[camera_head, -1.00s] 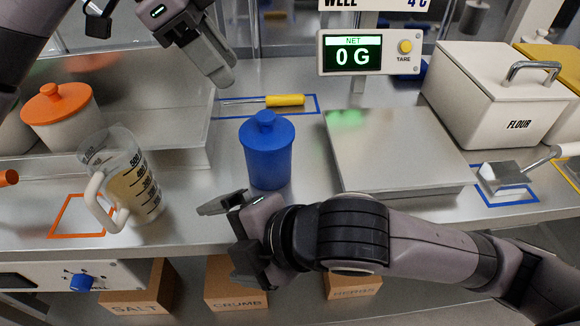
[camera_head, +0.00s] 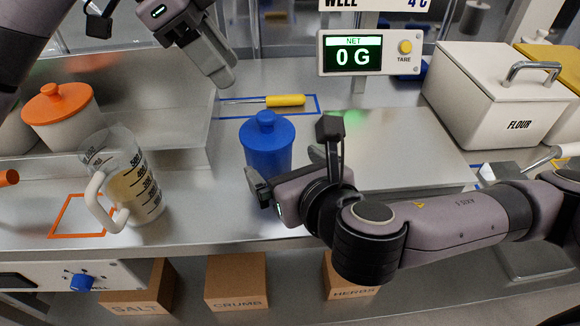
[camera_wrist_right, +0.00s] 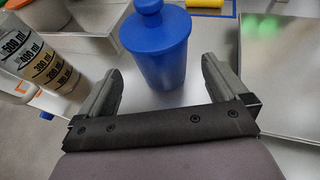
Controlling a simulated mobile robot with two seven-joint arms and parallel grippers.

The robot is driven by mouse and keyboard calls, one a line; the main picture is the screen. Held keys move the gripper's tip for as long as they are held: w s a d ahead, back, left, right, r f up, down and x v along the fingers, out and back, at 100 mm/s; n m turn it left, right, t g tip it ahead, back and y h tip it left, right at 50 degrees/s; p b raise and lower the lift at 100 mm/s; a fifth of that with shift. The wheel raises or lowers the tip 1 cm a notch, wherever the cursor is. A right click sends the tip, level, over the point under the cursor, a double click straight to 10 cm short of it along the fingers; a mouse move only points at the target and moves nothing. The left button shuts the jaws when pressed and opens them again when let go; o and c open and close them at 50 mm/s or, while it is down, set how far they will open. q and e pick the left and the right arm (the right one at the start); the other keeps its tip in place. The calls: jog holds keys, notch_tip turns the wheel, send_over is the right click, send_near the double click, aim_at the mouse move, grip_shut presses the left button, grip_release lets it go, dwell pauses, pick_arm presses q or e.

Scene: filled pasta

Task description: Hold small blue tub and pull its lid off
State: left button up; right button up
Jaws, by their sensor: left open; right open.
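The small blue tub (camera_head: 266,150) stands upright on the steel counter, its blue knobbed lid (camera_head: 266,124) on top. My right gripper (camera_head: 287,160) is open just in front of the tub, its fingers spread to either side of the tub's lower part. In the right wrist view the tub (camera_wrist_right: 158,58) stands ahead between the open fingers (camera_wrist_right: 160,85), with gaps on both sides. My left gripper (camera_head: 214,72) is above and behind the tub to the left, pointing down, open and empty, apart from the lid.
A measuring jug (camera_head: 125,180) stands left of the tub. A scale plate (camera_head: 395,150) lies close on the right, its display (camera_head: 370,52) behind. A yellow-handled tool (camera_head: 285,100) lies behind the tub. A flour bin (camera_head: 495,95) is at far right.

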aim_at(277, 159)
jog(key=shift+x, duration=3.05)
jog(key=c, duration=1.1)
